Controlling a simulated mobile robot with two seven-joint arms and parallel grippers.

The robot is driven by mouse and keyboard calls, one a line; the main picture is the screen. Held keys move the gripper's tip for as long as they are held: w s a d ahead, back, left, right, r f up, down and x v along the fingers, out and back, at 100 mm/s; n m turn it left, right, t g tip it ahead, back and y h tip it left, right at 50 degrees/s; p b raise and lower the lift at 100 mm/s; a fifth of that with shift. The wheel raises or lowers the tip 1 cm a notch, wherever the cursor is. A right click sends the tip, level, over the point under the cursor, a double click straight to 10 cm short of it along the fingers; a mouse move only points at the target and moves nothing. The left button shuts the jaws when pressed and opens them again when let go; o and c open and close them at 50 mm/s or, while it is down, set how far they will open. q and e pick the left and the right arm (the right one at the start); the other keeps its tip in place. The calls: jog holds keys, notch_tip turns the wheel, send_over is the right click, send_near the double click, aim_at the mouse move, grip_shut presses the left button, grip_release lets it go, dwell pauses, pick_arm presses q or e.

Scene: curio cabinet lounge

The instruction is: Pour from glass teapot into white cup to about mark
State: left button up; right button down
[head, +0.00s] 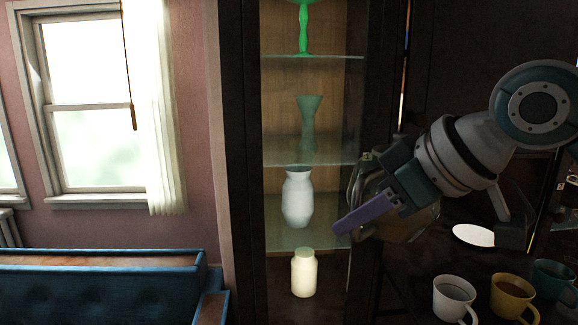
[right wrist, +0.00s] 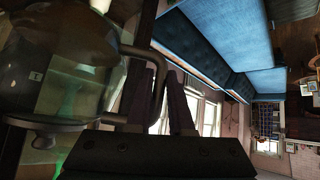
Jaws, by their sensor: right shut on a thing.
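The glass teapot (head: 424,222) is partly hidden behind my right gripper (head: 352,216) in the head view. In the right wrist view the teapot (right wrist: 68,88) fills the left side, with clear liquid inside. Its dark handle (right wrist: 157,83) lies at the fingers of my right gripper (right wrist: 165,103), which is shut on it. The white cup (head: 454,300) stands upright at the lower right of the head view, below and to the right of the teapot, apart from it. The mark in the cup cannot be made out. My left gripper is not in view.
A yellow mug (head: 512,299) with brownish contents and a teal mug (head: 553,281) stand right of the white cup. A pale round dish (head: 473,235) lies behind them. A glass-shelved cabinet with vases (head: 297,200) stands left of the gripper; a blue sofa (head: 100,292) is further left.

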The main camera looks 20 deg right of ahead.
pick_arm(q)
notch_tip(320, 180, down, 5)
jog(key=b, duration=0.4)
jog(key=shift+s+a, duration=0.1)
pick_arm(e)
jog(key=d+f+m, duration=0.1)
jog(key=d+f, duration=0.2)
jog(key=f, duration=0.8)
jog(key=d+f+m+h, duration=0.1)
jog(key=d+f, duration=0.2)
jog(key=f, duration=0.9)
jog(key=shift+s+f+t, duration=0.25)
jog(key=shift+s+t, duration=0.05)
jog(key=shift+s, duration=0.15)
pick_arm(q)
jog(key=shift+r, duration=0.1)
pick_arm(e)
jog(key=shift+r, duration=0.1)
